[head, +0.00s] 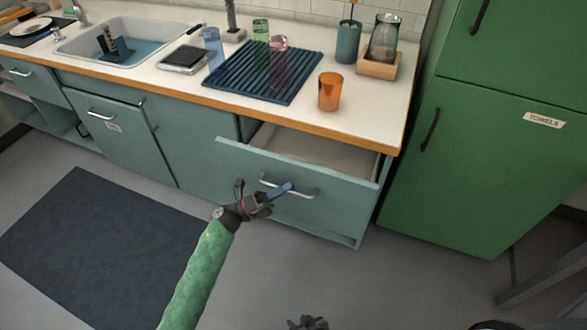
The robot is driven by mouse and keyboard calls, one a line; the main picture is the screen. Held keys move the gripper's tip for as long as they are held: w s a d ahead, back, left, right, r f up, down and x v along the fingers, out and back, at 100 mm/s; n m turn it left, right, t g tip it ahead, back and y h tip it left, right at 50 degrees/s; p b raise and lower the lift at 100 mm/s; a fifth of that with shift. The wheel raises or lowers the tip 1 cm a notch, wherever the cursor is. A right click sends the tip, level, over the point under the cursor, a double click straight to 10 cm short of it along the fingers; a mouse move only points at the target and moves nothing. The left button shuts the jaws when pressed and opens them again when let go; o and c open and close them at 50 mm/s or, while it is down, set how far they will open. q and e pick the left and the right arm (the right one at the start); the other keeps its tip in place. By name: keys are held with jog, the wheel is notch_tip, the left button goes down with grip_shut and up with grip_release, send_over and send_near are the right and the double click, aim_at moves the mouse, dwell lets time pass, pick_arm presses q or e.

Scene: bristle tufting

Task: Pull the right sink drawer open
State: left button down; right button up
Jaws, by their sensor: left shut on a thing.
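The right sink drawer (340,174) is a teal drawer under the right part of the counter. It stands partly open, and its pale, empty-looking inside shows behind the front. A curved metal handle (305,194) is on its front. My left gripper (280,190), on the green-sleeved arm, is shut on the handle at its left part. My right gripper (307,323) shows only as a dark piece at the bottom edge, apart from the drawer; its jaws cannot be made out.
The counter (215,87) holds a sink (130,48), a blue drying rack (262,72), several glasses and an orange cup (330,91) above the drawer. A green cabinet (480,160) stands close to the right. A dark mat (95,240) lies on the floor; the floor before the drawer is clear.

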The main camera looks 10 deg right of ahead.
pick_arm(q)
jog(key=s+a, duration=0.4)
jog(key=s, duration=0.3)
jog(key=s+a, duration=0.5)
jog(key=s, duration=0.3)
jog(key=shift+s, duration=0.2)
jog(key=c, duration=1.8)
grip_release()
jog(key=shift+o, duration=0.2)
jog(key=shift+f, duration=0.1)
jog(key=b+v, duration=0.1)
jog(key=v, duration=0.6)
jog(key=shift+a, duration=0.3)
jog(key=shift+f, duration=0.15)
